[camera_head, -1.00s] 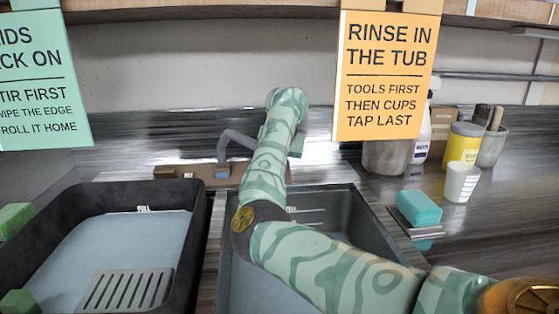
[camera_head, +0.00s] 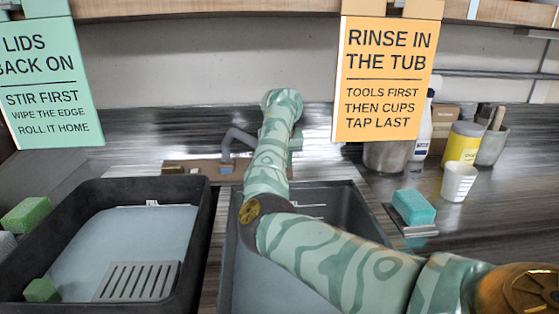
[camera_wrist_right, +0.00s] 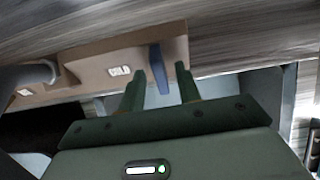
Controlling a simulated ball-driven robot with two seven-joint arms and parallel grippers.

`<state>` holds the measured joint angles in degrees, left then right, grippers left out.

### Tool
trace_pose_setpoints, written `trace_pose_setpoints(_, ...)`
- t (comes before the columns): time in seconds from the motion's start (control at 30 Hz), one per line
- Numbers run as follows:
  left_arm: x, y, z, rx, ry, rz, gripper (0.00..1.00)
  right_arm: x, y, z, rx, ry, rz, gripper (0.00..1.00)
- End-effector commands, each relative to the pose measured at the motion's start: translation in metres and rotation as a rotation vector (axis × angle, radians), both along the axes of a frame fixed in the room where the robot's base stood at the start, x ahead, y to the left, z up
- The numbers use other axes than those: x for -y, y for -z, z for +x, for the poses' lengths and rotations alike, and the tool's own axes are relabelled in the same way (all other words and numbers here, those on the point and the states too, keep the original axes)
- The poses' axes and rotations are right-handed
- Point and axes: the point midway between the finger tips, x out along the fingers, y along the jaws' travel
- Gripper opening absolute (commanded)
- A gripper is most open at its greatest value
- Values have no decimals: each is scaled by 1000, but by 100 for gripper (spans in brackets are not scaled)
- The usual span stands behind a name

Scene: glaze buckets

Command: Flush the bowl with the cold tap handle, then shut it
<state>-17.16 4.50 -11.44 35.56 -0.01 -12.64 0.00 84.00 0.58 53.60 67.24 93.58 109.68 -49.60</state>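The blue tap handle (camera_wrist_right: 158,70) stands out from a brown tap block (camera_wrist_right: 95,62) in the right wrist view. My right gripper (camera_wrist_right: 161,74) is open, its two green fingers on either side of the handle with a visible gap to each. In the head view my patterned right arm reaches over the bowl (camera_head: 345,208), a dark grey basin, and hides the handle and the gripper. The curved grey spout (camera_head: 229,146) shows left of the arm. No running water is visible. My left gripper is not in view.
A black tub (camera_head: 203,215) with grey-blue contents and a slotted grate (camera_head: 138,281) is left of the bowl. A turquoise sponge (camera_head: 414,206), a white cup (camera_head: 459,182) and bottles stand right. An orange sign (camera_head: 388,80) hangs above.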

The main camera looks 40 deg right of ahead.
Motion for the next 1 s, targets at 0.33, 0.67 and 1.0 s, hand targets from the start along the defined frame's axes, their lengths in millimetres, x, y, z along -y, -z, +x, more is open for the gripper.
trace_pose_setpoints(0.33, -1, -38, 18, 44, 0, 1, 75, -21, -80, -24, 11, -1, -1, 34)
trace_pose_setpoints(0.67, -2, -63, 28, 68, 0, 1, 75, -40, -138, -46, 3, -1, 0, 34)
trace_pose_setpoints(1.0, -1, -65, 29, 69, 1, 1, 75, -44, -146, -50, -1, -2, 0, 34)
